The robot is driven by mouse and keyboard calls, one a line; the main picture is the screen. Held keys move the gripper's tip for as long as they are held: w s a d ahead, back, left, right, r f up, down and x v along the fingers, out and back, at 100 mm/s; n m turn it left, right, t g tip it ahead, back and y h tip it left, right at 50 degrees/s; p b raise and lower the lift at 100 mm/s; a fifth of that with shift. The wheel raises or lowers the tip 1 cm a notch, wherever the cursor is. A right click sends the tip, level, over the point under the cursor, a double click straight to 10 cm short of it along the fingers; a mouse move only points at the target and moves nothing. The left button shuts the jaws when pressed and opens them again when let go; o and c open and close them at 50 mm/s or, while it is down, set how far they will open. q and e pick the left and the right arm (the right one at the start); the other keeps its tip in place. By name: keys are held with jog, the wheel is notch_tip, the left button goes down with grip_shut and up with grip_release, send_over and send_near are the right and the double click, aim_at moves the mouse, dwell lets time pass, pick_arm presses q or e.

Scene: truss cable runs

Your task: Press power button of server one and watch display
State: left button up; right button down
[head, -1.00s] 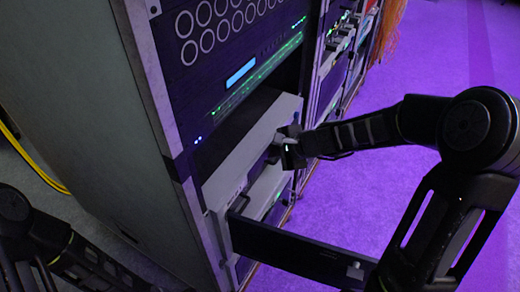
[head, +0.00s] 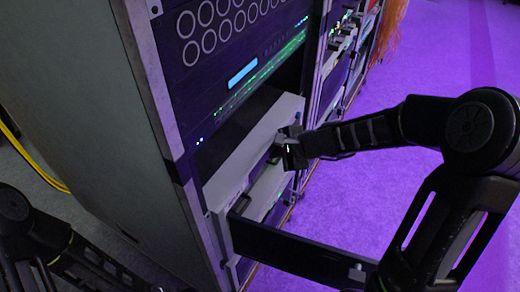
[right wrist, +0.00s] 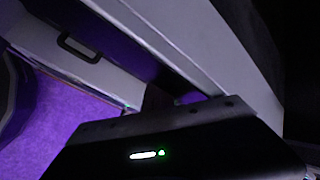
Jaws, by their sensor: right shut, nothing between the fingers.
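A grey server (head: 245,143) sits in the rack below a dark unit with a lit blue display (head: 241,73). I cannot tell which unit is server one. My right gripper (head: 287,152) is shut and empty at the front of the grey server, close to its face. I cannot tell whether it touches it. The power button is not distinguishable; the gripper may hide it. In the right wrist view, a dark body with a green light fills the bottom, and a pale panel edge (right wrist: 200,55) runs diagonally above. My left arm shows at the lower left, without its gripper.
A dark flap or drawer (head: 290,250) sticks out from the rack below the server, near my right arm. The rack's side panel (head: 75,110) stands at left, with a yellow cable (head: 35,165) on the floor. Purple floor (head: 420,60) is open at right.

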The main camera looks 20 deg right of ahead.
jog(key=shift+w+a+r, duration=0.1)
jog(key=shift+a+r, duration=0.15)
jog(key=shift+r, duration=0.25)
jog(key=shift+w+a+r, duration=0.1)
jog(key=shift+a+r, duration=0.1)
jog(key=shift+r, duration=0.25)
jog(key=s+d, duration=0.2)
jog(key=s, duration=0.1)
jog(key=s+d+b, duration=0.1)
jog(key=shift+s+d+f, duration=0.15)
jog(key=shift+d+f, duration=0.1)
jog(key=shift+d, duration=0.05)
jog(key=shift+f, duration=0.1)
